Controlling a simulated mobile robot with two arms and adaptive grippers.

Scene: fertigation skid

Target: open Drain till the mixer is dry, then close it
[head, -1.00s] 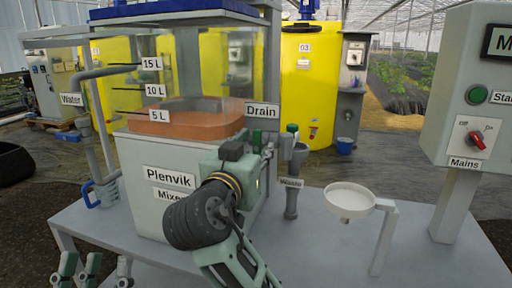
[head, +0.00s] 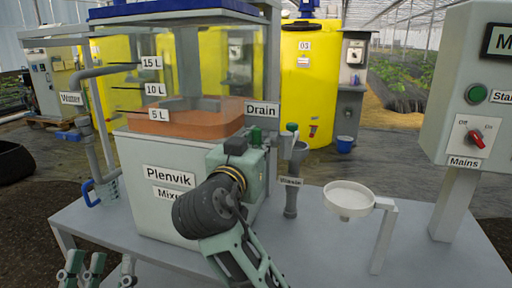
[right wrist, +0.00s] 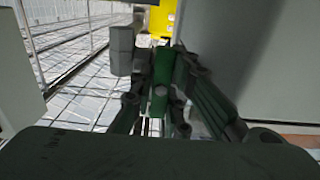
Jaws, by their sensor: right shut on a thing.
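The Plenvik mixer (head: 165,215) stands on the bench, with a clear tank (head: 150,90) on top. Orange-brown liquid (head: 200,122) lies low in the tank, around the 5 L mark. The Drain label (head: 262,110) is at its right side. My right gripper (head: 266,142) is just under this label, shut on the green Drain handle. The handle shows between the fingers in the right wrist view (right wrist: 185,70); the fingers hide much of the valve. My left gripper (head: 97,266) is low at the left edge, away from the mixer, only partly in view.
A white funnel dish (head: 350,197) on a stand is further right. The control box (head: 470,130) with the Mains switch is at far right. A jug (head: 106,188) stands under the Water pipe.

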